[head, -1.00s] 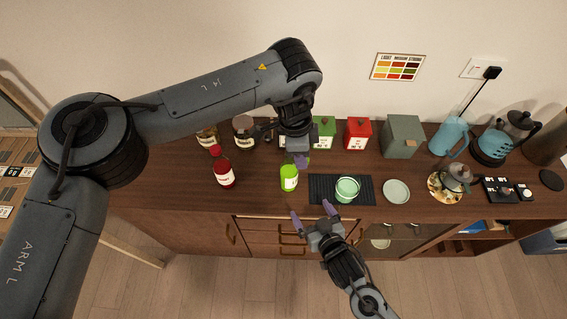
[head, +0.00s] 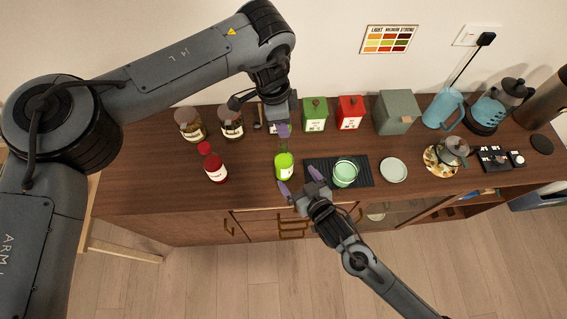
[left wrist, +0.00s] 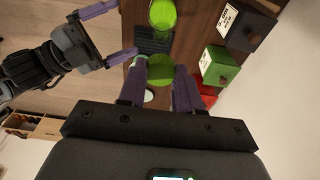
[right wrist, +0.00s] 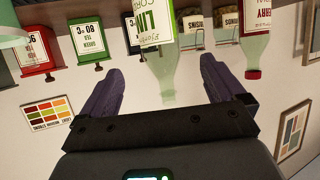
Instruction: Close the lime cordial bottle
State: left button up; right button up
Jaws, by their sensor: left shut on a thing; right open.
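The lime cordial bottle (head: 284,167) stands upright on the sideboard, bright green with a white label and a clear neck. No cap shows on its neck in the right wrist view (right wrist: 165,85). My left gripper (head: 283,131) is above and behind the bottle. In the left wrist view its fingers are shut on a round green cap (left wrist: 160,69), apart from the bottle (left wrist: 162,14). The cap is hidden in the head view. My right gripper (head: 300,182) is open and empty, low in front of the bottle, with its fingers pointing towards it.
A red bottle (head: 214,165) stands left of the lime bottle. A dark ribbed mat (head: 318,166) with a green cup (head: 345,173) is close on the right. Jars (head: 190,124) and green (head: 315,115) and red (head: 351,112) canisters line the back.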

jog(key=x, duration=1.2)
jog(key=shift+a+r, duration=0.1)
jog(key=shift+r, duration=0.05)
jog(key=c, duration=1.5)
pick_arm(q)
send_over(283, 143)
jog(key=shift+s+a+f, duration=0.1)
jog(key=shift+a+f, duration=0.05)
jog(key=shift+f, duration=2.3)
jog(key=shift+f, duration=0.1)
jog(key=shift+f, duration=0.8)
jog(key=shift+f, duration=0.55)
